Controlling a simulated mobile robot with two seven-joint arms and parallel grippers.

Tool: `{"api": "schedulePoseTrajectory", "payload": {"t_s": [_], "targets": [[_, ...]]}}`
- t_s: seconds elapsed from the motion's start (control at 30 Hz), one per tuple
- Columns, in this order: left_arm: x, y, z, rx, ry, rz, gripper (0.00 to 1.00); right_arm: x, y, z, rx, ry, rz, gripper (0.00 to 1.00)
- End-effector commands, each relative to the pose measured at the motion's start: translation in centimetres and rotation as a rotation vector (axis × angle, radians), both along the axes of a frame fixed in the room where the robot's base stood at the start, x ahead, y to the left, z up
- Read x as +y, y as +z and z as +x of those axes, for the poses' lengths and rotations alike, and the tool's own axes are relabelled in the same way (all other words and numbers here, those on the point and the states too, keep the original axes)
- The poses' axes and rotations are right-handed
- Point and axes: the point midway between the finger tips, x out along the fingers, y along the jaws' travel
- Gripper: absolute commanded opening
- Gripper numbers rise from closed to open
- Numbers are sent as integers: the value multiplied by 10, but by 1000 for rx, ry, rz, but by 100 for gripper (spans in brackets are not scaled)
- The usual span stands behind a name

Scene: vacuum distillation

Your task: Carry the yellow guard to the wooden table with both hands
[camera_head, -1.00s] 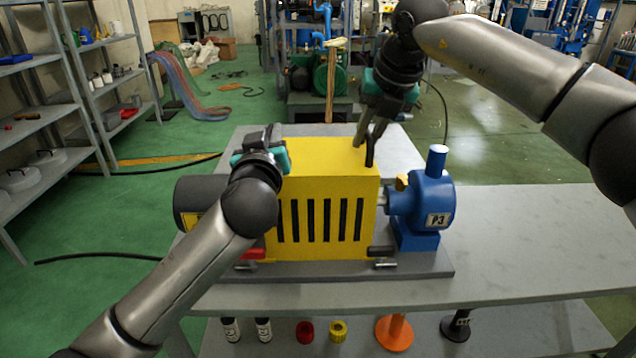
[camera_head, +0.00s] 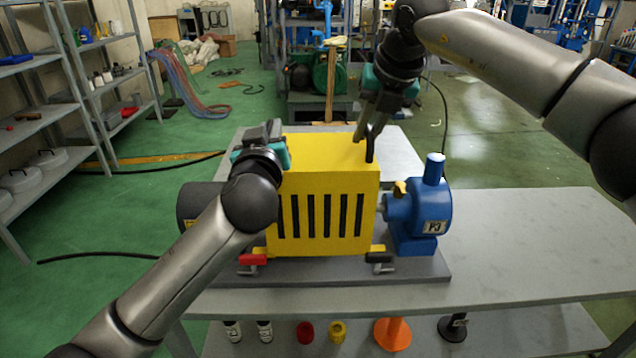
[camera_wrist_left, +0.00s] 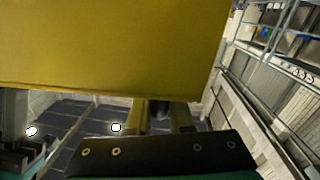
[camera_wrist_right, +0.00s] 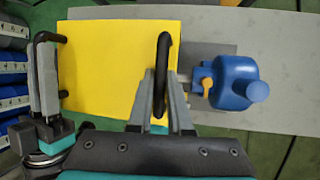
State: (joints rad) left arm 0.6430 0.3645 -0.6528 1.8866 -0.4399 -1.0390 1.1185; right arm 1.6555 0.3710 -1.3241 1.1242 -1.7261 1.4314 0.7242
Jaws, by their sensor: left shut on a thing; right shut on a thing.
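The yellow guard (camera_head: 320,215), a box with black vertical slots, is over the grey base plate (camera_head: 350,276) between a dark motor (camera_head: 200,207) and the blue pump (camera_head: 417,212). My left gripper (camera_head: 278,152) is at its upper left, shut; the handle there is hidden in the head view. The guard (camera_wrist_left: 110,45) fills the top of the left wrist view. My right gripper (camera_head: 366,137) is shut on the black handle (camera_wrist_right: 163,65) at the guard's upper right. No wooden table can be made out.
Red (camera_head: 252,260) and black (camera_head: 379,257) clamp levers lie at the plate's front. The grey bench (camera_head: 540,240) is clear to the right. Shelves (camera_head: 95,75) stand at left. A lower shelf holds an orange funnel-like piece (camera_head: 393,334) and small items.

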Motion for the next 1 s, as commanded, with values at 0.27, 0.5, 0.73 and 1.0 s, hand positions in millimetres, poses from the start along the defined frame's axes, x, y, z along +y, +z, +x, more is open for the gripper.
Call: {"api": "schedulePoseTrajectory", "payload": {"t_s": [0.27, 0.5, 0.73, 1.0], "targets": [[0, 29, 0, -6, 1, -3, 0, 1, 28, 1, -5, 1, 3, 0], [0, 47, 0, -6, 1, -4, 0, 1, 46, 0, -5, 1, 3, 0], [0, 65, 0, -6, 0, -4, 0, 1, 64, 0, -4, 1, 3, 0], [0, 87, 0, -7, 0, -3, 0, 1, 85, 0, -4, 1, 3, 0]]}}
